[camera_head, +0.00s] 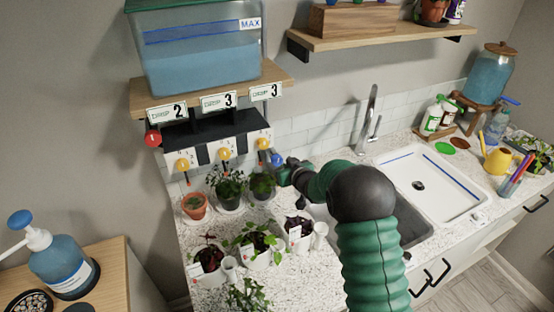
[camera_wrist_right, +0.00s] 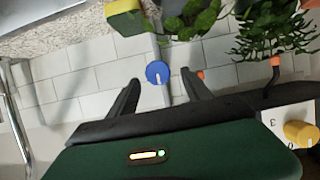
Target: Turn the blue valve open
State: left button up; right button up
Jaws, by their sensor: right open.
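The blue valve (camera_head: 276,160) is a small round knob at the right end of the white valve panel under the shelf. In the wrist view the blue valve (camera_wrist_right: 157,73) shows a pale pointer line and sits between the tips of my right gripper (camera_wrist_right: 160,82). The fingers are apart, with a visible gap on each side of the knob. In the head view my right gripper (camera_head: 285,172) reaches close to the valve from the right, partly hidden by my arm. My left gripper is not in view.
Yellow knobs (camera_head: 225,154) and a red valve (camera_head: 153,138) are on the same panel. A water tank (camera_head: 199,55) stands on the shelf above. Potted plants (camera_head: 229,185) stand close below the panel. The sink (camera_head: 431,184) is to the right.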

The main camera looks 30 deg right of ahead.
aim_at(276, 161)
jog(key=x, duration=0.3)
jog(key=shift+w+a, duration=0.3)
jog(key=shift+w, duration=0.1)
jog(key=shift+w+d+f, duration=0.1)
jog(key=shift+w, duration=0.2)
jog(key=shift+w+d+f, duration=0.15)
jog(key=shift+d+f, duration=0.2)
jog(key=shift+d, duration=0.4)
jog(key=shift+a+r, duration=0.15)
jog(key=shift+a, duration=0.3)
jog(key=c, duration=0.8)
jog(key=shift+w, duration=0.1)
jog(key=c, duration=0.4)
jog(key=shift+d, duration=0.1)
grip_shut()
